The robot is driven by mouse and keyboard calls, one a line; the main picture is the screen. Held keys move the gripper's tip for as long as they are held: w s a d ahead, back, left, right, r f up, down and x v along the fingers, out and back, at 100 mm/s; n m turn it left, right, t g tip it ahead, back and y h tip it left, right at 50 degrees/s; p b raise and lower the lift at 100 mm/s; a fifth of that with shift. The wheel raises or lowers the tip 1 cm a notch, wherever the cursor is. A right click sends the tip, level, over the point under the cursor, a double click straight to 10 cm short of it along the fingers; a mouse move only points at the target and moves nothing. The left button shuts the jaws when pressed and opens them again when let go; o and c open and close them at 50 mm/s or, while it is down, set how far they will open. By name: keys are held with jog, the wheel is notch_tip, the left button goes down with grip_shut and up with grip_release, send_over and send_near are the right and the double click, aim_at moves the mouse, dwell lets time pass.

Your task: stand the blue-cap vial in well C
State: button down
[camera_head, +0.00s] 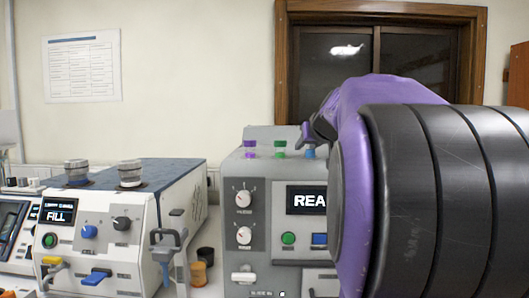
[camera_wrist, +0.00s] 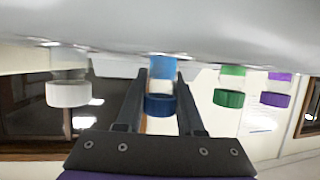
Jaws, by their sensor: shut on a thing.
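The blue-cap vial (camera_wrist: 159,105) is between the two fingers of my gripper (camera_wrist: 160,100) in the wrist view, which looks upside down. The fingers are closed on it. A blue part (camera_wrist: 162,68) of it shows close to the machine's top surface. In the head view, my gripper (camera_head: 308,134) is above the top of the grey machine (camera_head: 262,215), with a bit of blue (camera_head: 309,153) under it. I cannot read any well letters, and I cannot tell whether the vial's base is seated.
A green-cap vial (camera_head: 280,146) and a purple-cap vial (camera_head: 250,146) stand upright on the machine, left of my gripper. A white-cap vial (camera_wrist: 67,95) stands on the other side in the wrist view. A white machine (camera_head: 160,225) with a FILL screen stands at left.

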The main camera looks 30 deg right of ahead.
jog(key=shift+f, duration=0.4)
jog(key=shift+f, duration=0.15)
jog(key=c, duration=0.5)
grip_release()
